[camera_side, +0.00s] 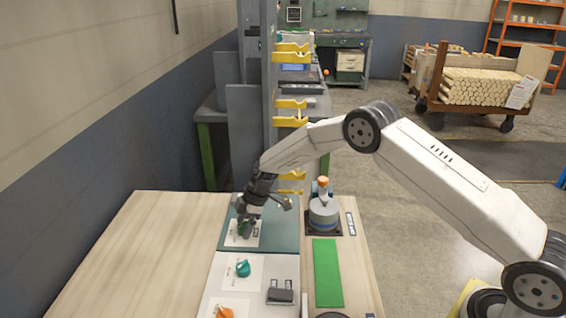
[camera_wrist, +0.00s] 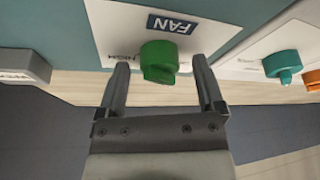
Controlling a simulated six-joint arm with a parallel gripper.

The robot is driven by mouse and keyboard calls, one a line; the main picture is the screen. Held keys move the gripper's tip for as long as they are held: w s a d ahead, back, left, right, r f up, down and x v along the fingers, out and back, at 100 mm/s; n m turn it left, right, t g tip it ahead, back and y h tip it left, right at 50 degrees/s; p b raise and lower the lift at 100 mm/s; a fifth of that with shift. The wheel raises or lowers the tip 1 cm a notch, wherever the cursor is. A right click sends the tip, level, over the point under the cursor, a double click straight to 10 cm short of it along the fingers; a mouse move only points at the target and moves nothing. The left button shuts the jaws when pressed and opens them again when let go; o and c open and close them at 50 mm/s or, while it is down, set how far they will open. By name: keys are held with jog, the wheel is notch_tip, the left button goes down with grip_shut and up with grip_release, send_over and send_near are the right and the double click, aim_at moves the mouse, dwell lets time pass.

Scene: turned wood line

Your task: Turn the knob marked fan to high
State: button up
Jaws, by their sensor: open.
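The green knob (camera_wrist: 159,62) sits on a white plate (camera_wrist: 108,18) with a dark label reading FAN (camera_wrist: 172,24). The word HIGH is printed to the left of the knob in the wrist view; any marking on its right is hidden or unreadable. My gripper (camera_wrist: 160,82) is open, with one finger on each side of the knob and a visible gap to it. In the side view my gripper (camera_side: 243,218) is low over the fan plate (camera_side: 236,240), and the green knob (camera_side: 243,229) is partly hidden by it.
A teal knob (camera_side: 243,268) and an orange knob (camera_side: 224,312) sit on the nearer white panel. A dark block (camera_side: 280,295) is beside them. A round grey device with an orange-topped part (camera_side: 323,210) stands to the right, behind a green strip (camera_side: 327,272). The left tabletop (camera_side: 140,255) is clear.

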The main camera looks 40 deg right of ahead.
grip_shut()
dwell(0.3)
